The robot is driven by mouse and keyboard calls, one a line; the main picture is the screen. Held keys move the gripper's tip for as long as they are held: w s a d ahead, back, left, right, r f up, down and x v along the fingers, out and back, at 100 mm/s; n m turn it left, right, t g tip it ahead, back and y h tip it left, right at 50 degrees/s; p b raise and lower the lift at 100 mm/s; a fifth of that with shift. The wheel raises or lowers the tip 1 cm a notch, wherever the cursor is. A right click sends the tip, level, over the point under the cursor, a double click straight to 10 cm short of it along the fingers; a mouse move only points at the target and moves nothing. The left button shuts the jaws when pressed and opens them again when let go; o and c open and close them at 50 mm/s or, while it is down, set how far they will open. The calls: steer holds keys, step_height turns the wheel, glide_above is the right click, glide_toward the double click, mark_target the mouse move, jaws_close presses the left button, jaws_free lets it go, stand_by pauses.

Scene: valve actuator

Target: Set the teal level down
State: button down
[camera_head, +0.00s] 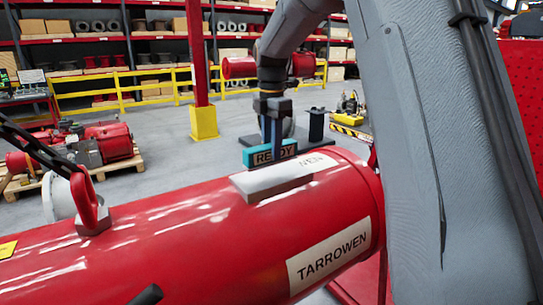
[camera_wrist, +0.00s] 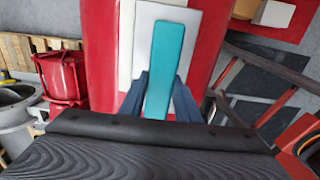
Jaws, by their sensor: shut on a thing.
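The teal level (camera_head: 262,154) is a long teal bar with a label on its side. My gripper (camera_head: 271,135) is shut on it, above the far side of the red cylinder (camera_head: 190,235) in the head view. In the wrist view the teal level (camera_wrist: 165,65) runs lengthwise between my gripper's dark blue fingers (camera_wrist: 160,98). Behind it there is a pale flat pad (camera_wrist: 195,30) on the red cylinder (camera_wrist: 101,60). The pad also shows in the head view (camera_head: 262,182). Whether the level touches the pad I cannot tell.
A red lifting eye (camera_head: 90,205) with a dark chain stands on the cylinder at the left. A yellow-based red post (camera_head: 203,122), a yellow rail (camera_head: 150,88) and stocked shelves stand behind. A pallet with red machinery (camera_head: 105,143) is at the left.

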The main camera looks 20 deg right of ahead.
steer(key=shift+f+p, duration=0.7)
steer(key=shift+f, duration=1.15)
steer(key=shift+f, duration=0.1)
steer(key=c, duration=1.3)
jaws_free()
steer(key=shift+c, duration=0.2)
step_height(320, 180, up, 12)
steer(key=b, duration=0.5)
